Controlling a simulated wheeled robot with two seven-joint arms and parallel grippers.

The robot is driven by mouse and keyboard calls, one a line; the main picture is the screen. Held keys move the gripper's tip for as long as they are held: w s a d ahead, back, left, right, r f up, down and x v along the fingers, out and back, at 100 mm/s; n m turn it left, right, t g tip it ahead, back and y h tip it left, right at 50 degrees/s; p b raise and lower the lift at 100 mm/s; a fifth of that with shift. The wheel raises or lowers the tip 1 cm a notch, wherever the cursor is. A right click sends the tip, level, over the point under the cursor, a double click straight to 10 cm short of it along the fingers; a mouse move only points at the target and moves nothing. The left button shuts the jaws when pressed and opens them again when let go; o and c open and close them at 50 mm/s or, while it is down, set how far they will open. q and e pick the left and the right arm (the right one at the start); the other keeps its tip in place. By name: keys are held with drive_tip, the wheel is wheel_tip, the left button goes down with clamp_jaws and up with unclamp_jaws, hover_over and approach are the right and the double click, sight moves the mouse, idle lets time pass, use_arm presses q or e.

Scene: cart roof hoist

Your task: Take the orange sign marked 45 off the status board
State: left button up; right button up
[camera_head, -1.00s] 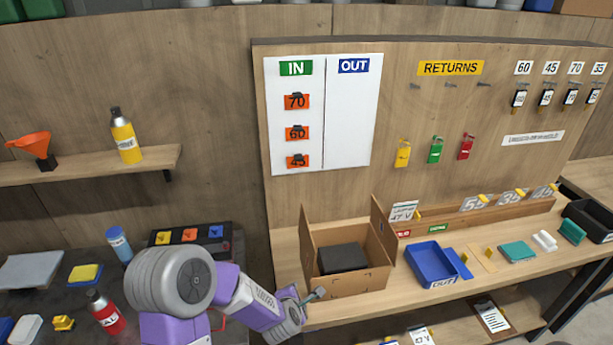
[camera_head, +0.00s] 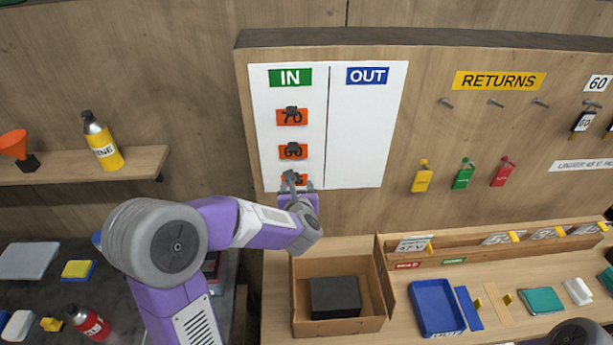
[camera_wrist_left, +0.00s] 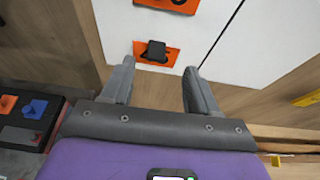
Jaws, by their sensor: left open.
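The orange sign marked 45 (camera_head: 300,180) hangs lowest in the IN column of the white status board (camera_head: 357,140). My left gripper (camera_head: 297,182) is in front of it and hides part of it, including some of its number. In the left wrist view the sign (camera_wrist_left: 172,55), with a black block on its face, lies just beyond and between the tips of my open left gripper (camera_wrist_left: 159,66). The jaws hold nothing, and the fingers look apart from the sign. My right gripper is not in view.
Orange signs 70 (camera_head: 292,118) and 60 (camera_head: 293,153) hang directly above. The OUT column is bare. Below the board, an open cardboard box (camera_head: 361,327) with a black block and a blue tray (camera_head: 437,308) stand on the bench. Coloured tags (camera_head: 463,178) hang to the right.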

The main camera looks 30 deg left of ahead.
use_arm(q)
drive_tip(key=p+x, duration=0.1)
drive_tip(key=x, duration=0.5)
drive_tip(key=shift+a, duration=0.25)
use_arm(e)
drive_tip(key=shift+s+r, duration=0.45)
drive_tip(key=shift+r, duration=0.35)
use_arm(q)
drive_tip(key=shift+s+f, duration=0.1)
clamp_jaws()
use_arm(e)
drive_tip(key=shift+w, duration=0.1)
